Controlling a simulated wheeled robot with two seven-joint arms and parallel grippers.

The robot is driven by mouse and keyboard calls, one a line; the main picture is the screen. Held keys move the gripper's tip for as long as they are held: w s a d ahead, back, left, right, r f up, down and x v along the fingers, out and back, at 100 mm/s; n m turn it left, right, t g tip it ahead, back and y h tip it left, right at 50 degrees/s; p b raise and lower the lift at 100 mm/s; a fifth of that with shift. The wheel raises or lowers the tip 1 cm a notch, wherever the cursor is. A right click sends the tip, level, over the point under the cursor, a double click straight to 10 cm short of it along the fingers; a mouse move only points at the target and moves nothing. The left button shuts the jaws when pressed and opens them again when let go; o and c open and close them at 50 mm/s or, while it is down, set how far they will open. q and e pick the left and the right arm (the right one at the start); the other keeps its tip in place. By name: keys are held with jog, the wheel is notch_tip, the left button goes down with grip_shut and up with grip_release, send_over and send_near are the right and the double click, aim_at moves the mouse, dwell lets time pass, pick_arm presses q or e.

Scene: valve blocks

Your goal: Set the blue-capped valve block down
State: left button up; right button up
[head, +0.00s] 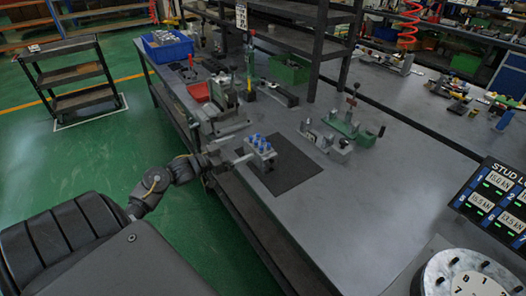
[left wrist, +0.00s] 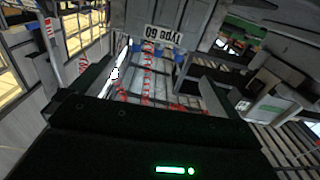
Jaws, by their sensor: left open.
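The valve block (head: 262,157) is a grey block with several blue caps on top. In the head view it stands upright at the back left part of a dark mat (head: 290,178) on the bench. My left gripper (head: 242,152) is at the block's left side, its jaws open. The head view is too small to tell whether a finger touches the block. My right gripper is not in view.
Green-and-grey fixtures (head: 352,125) stand right of the mat, and a vise-like fixture (head: 222,95) stands behind the gripper.

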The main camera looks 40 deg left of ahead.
aim_at(264, 138)
pick_arm(q)
jog(key=x, duration=0.5)
jog(key=shift+w+d+r+p, duration=0.1)
jog(key=shift+w+p, duration=0.2)
jog(key=shift+p, duration=0.05)
jog(key=shift+w+d, duration=0.2)
jog(key=shift+w, duration=0.15)
jog(key=p+x, duration=0.1)
jog(key=x, duration=0.3)
jog(key=shift+w+d, duration=0.25)
jog(key=c, duration=1.9)
jog(key=shift+a, duration=0.15)
jog(key=shift+c, duration=0.7)
jog(key=shift+r, duration=0.15)
